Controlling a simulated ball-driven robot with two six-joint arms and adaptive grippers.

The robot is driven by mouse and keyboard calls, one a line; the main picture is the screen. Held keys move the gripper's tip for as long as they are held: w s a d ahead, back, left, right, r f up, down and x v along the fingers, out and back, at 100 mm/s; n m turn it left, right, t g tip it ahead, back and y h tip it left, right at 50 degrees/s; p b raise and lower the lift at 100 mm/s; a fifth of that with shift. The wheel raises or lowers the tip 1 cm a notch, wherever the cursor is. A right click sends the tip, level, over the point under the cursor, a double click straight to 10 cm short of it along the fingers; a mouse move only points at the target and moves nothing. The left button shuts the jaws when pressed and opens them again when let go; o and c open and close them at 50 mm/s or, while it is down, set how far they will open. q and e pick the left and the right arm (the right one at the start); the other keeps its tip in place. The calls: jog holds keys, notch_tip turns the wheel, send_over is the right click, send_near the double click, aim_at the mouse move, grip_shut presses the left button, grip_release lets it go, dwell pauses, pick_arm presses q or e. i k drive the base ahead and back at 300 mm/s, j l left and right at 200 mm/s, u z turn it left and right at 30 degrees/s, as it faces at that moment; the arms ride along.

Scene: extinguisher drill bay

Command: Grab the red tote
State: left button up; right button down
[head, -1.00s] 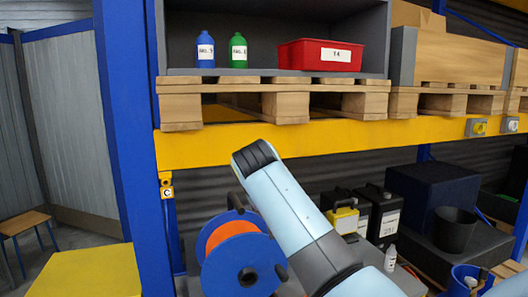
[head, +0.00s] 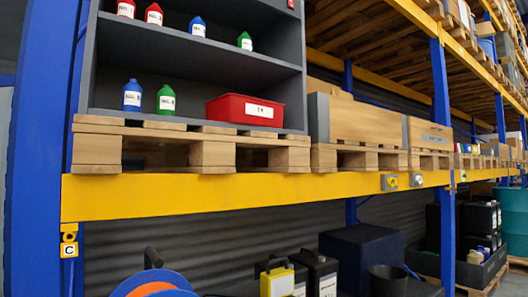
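The red tote (head: 245,110) is a low open box with a white label on its front. It sits on the lowest visible shelf of a dark grey cabinet (head: 202,55), at the right end of that shelf in the head view. The cabinet stands on a wooden pallet (head: 212,155) on the yellow rack beam (head: 230,190). Neither of my grippers is in view, and nothing touches the tote.
A blue bottle (head: 132,96) and a green bottle (head: 166,99) stand left of the tote. More bottles stand on the shelf above. A wooden crate (head: 362,122) is to the right. Below the beam are a cable reel (head: 156,284) and a dark blue box (head: 362,252).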

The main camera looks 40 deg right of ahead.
aim_at(233, 108)
jog(key=i+l+z, duration=0.15)
jog(key=l+z, duration=0.3)
jog(key=i+l+z, duration=0.2)
jog(key=z, duration=0.25)
jog(key=l, duration=0.1)
